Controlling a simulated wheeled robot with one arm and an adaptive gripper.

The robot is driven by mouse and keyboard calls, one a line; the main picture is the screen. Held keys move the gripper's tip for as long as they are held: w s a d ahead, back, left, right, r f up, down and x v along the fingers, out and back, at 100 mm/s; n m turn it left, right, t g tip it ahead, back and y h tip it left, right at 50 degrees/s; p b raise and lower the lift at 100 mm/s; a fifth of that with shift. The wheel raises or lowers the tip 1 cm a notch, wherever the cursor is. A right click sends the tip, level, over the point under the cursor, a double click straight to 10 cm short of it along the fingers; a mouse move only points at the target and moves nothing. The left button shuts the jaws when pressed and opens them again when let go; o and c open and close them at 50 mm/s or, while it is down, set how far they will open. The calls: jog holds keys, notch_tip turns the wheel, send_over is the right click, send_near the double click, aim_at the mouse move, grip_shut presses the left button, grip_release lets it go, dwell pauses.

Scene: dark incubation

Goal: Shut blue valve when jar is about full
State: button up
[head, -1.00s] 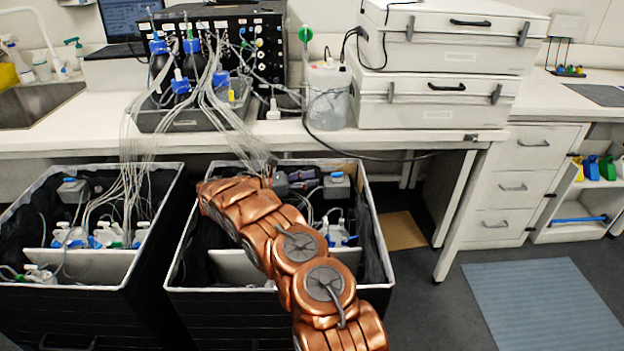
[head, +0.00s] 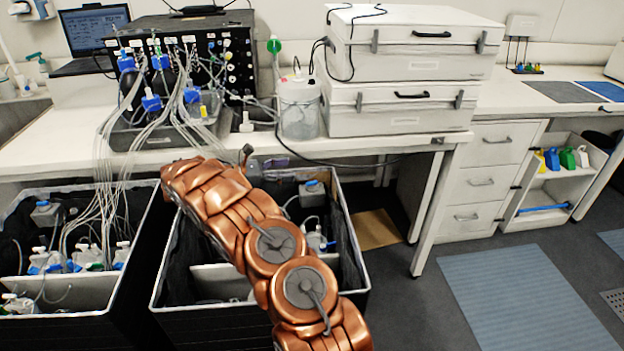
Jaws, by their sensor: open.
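A clear jar (head: 299,107) with a pale lid and tubing stands on the bench, left of the white cases; its liquid level is hard to read. I cannot single out the blue valve. A grey box with a blue top (head: 312,190) is in the right bin, and a similar one (head: 45,212) is in the left bin. Bottles with blue caps (head: 152,102) stand in a dark tray on the bench. My gripper (head: 250,160) shows only as a small grey part behind my copper arm, near the bench's front edge. It is open, and its fingertips are mostly hidden.
Two black bins, left (head: 75,318) and right (head: 352,270), stand below the bench with bottles inside. Tubes hang into the left bin. White cases (head: 400,107) are stacked on the bench. Drawers (head: 480,180) and a shelf stand right. The floor by the blue mat (head: 520,290) is clear.

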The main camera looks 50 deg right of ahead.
jog(key=s+a+r+m+t+y, duration=0.1)
jog(key=s+a+r+m+y, duration=0.2)
jog(key=s+a+r, duration=0.35)
jog(key=s+a+r+m+y, duration=0.2)
jog(key=s+a+r+y, duration=0.15)
jog(key=s, duration=0.55)
jog(key=s+a+m+t+y, duration=0.2)
jog(key=s+a+m+y, duration=0.15)
jog(key=s+a, duration=0.6)
jog(key=s+a+m+t+y, duration=0.35)
jog(key=s+a, duration=0.25)
jog(key=a, duration=0.7)
jog(key=w+d+r+m+y, duration=0.1)
jog(key=w+d, duration=0.6)
jog(key=w, duration=0.3)
jog(key=w+d+r+m, duration=0.1)
jog(key=w+d+m, duration=0.1)
jog(key=w+d, duration=0.65)
jog(key=m+t+p, duration=0.1)
jog(key=m, duration=0.1)
send_over(312, 182)
jog(key=f, duration=1.2)
jog(key=shift+w+a+f, duration=0.1)
jog(key=shift+a+f, duration=0.1)
jog(key=shift+d+f, duration=0.2)
jog(key=shift+d, duration=0.05)
jog(key=shift+f+p, duration=1.1)
jog(key=shift+f, duration=2.8)
